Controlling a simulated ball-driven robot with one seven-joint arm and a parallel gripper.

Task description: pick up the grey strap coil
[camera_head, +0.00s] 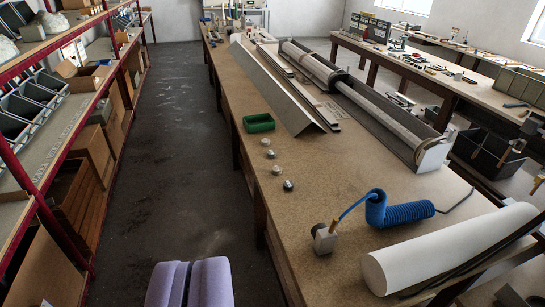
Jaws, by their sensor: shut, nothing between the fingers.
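My gripper (188,268) shows at the bottom edge as two lavender fingers side by side. They are shut with nothing visible between them. The gripper is over the dark floor, left of the long workbench (228,98) and apart from it. I cannot make out a grey strap coil for certain in this view. A small grey block (324,238) with a brass fitting stands near the bench's left edge, joined to a blue coiled hose (405,212). Several small round pieces lie in a row further back, too small to identify.
A white roll (440,252) lies at the bench's near right. A green tray (258,123) and long metal profiles (280,90) lie further back. Red-framed shelves (40,205) with boxes line the left. The floor aisle (170,140) is clear. Another bench (440,80) stands at right.

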